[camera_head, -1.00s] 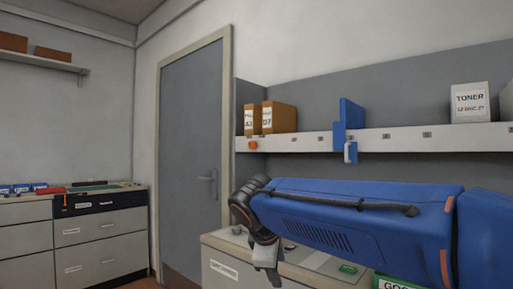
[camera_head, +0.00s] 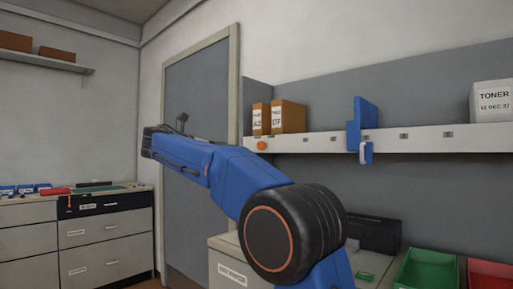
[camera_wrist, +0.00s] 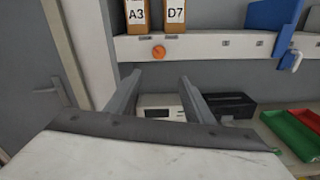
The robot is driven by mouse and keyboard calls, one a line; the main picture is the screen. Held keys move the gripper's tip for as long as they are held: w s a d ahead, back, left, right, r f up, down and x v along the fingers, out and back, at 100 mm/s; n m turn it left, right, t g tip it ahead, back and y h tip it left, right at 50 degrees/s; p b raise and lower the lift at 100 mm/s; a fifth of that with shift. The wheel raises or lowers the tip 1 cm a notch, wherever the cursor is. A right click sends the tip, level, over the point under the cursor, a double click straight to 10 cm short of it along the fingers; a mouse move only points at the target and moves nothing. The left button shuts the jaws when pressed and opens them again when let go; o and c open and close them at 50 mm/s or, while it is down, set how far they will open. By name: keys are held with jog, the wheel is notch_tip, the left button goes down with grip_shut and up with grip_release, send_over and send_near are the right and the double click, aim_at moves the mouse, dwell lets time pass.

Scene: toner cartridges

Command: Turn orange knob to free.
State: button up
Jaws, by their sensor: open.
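The orange knob (camera_head: 261,145) is on the front edge of the white wall shelf, near its left end. It also shows in the wrist view (camera_wrist: 158,51), up and beyond the fingertips. My gripper (camera_wrist: 160,82) is open, with nothing between its two fingers, below the knob in that picture and apart from it. In the head view my blue arm reaches left across the door, and my fingers cannot be made out there. Any marking at the knob is too small to read.
Brown boxes marked A3 (camera_wrist: 137,16) and D7 (camera_wrist: 177,16) stand on the shelf (camera_head: 405,140) above the knob. A blue bracket (camera_head: 362,125) sits farther right, then a toner box (camera_head: 492,101). Below are a black box (camera_head: 373,232) and green (camera_head: 428,270) and red bins (camera_head: 491,275).

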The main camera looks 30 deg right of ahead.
send_near(260, 146)
jog(key=x, duration=0.8)
jog(key=shift+w+r, duration=0.1)
jog(key=shift+w, duration=0.05)
dwell(0.3)
jog(key=c, duration=1)
